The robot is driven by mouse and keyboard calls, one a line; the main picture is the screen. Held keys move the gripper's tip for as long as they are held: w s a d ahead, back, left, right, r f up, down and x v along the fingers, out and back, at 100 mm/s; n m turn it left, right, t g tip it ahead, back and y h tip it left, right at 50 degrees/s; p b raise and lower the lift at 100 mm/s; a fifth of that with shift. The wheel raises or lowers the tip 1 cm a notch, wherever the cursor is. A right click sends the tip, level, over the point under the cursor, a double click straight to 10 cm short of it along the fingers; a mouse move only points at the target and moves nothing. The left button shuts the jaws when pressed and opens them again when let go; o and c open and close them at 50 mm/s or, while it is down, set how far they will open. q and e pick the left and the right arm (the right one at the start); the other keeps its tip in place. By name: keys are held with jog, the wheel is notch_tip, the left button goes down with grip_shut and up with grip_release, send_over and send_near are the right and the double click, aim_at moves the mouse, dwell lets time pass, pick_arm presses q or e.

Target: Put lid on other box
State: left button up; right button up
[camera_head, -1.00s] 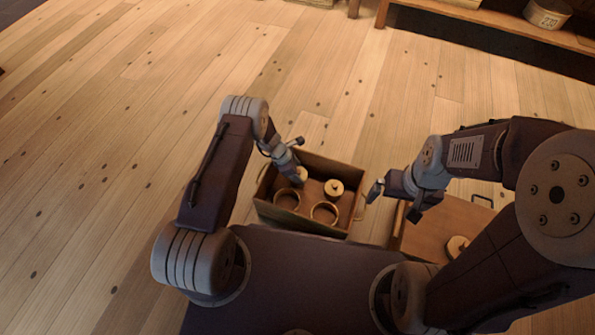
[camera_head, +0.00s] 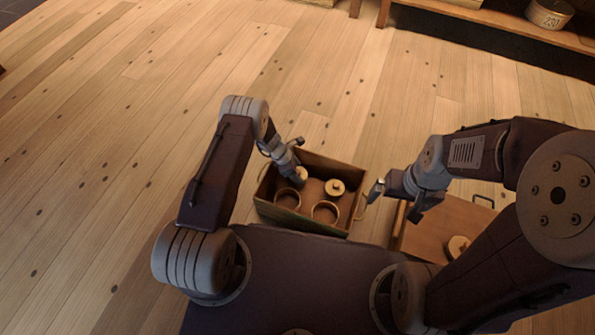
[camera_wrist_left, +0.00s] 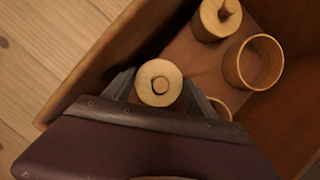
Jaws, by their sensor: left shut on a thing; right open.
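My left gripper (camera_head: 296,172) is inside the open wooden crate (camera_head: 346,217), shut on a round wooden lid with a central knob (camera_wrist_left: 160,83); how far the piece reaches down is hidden. Two open round boxes, one at the left (camera_head: 288,199) and one at the right (camera_head: 325,213), stand in the crate. A round piece with an upright knob (camera_head: 335,188) stands behind them, and it also shows in the left wrist view (camera_wrist_left: 217,20). One open box (camera_wrist_left: 254,62) is clear there; the other is partly hidden by a finger. My right gripper (camera_head: 395,203) is open and empty, right of the crate.
A second shallow wooden crate (camera_head: 437,229) lies at the right, partly behind my right arm, with a pale round piece (camera_head: 458,248) in it. A low shelf (camera_head: 510,24) with a round tin (camera_head: 549,14) stands far back. The floor at the left is clear.

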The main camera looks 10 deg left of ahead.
pick_arm(q)
jog(key=o, duration=1.6)
jog(key=shift+r, duration=0.25)
jog(key=shift+r+p, duration=0.6)
jog(key=shift+p, duration=0.1)
notch_tip(320, 180, up, 7)
jog(key=p, duration=0.6)
dwell(0.4)
